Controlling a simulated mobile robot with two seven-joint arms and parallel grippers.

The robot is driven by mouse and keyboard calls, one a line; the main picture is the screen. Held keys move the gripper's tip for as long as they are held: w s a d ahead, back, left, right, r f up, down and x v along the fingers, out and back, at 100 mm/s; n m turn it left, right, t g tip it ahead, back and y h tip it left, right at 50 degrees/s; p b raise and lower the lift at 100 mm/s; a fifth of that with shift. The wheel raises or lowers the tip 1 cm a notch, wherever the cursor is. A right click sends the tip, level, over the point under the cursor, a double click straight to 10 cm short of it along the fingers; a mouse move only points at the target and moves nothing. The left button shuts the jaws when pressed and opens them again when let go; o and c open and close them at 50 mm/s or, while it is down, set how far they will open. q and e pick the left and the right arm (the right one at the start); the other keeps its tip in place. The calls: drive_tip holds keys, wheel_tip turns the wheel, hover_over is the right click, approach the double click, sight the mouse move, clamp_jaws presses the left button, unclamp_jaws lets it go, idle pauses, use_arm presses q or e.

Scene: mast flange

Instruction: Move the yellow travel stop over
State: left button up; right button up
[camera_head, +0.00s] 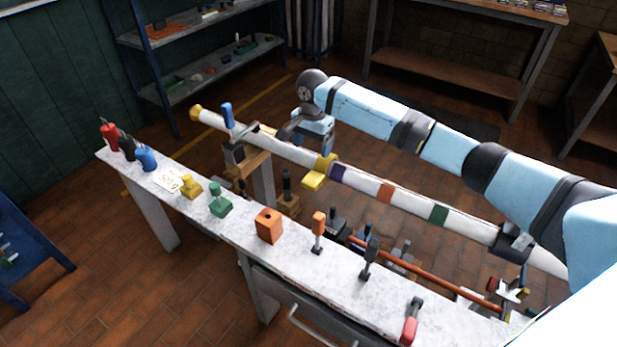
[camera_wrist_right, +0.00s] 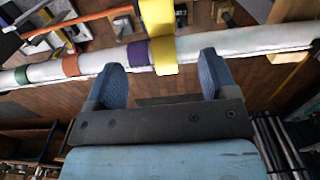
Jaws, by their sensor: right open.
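The yellow travel stop (camera_head: 318,176) sits around the long white mast, directly beside a purple band (camera_head: 337,173). It is a collar with a block-like tab toward the bench. In the right wrist view the stop (camera_wrist_right: 164,52) and the purple band (camera_wrist_right: 138,53) lie across the gap between my fingers. My right gripper (camera_head: 309,143) is open and empty, just behind and above the mast near the stop. Its fingertips (camera_wrist_right: 160,64) stand apart on either side of the stop, with no visible contact. My left gripper is in neither view.
The mast (camera_head: 285,150) also bears orange (camera_head: 386,192) and green bands (camera_head: 438,215) and a yellow end (camera_head: 196,112). A blue-handled clamp (camera_head: 228,116) stands by it at the left. The pale bench (camera_head: 340,275) in front holds several tools and an orange block (camera_head: 269,225).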

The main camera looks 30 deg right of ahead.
sight(313, 179)
drive_tip(key=f, duration=0.3)
drive_tip(key=f+b, duration=0.1)
drive_tip(key=f, duration=0.3)
drive_tip(key=f+b, duration=0.1)
drive_tip(key=f, duration=0.3)
drive_tip(key=shift+s, duration=0.25)
drive_tip(key=shift+f, duration=0.55)
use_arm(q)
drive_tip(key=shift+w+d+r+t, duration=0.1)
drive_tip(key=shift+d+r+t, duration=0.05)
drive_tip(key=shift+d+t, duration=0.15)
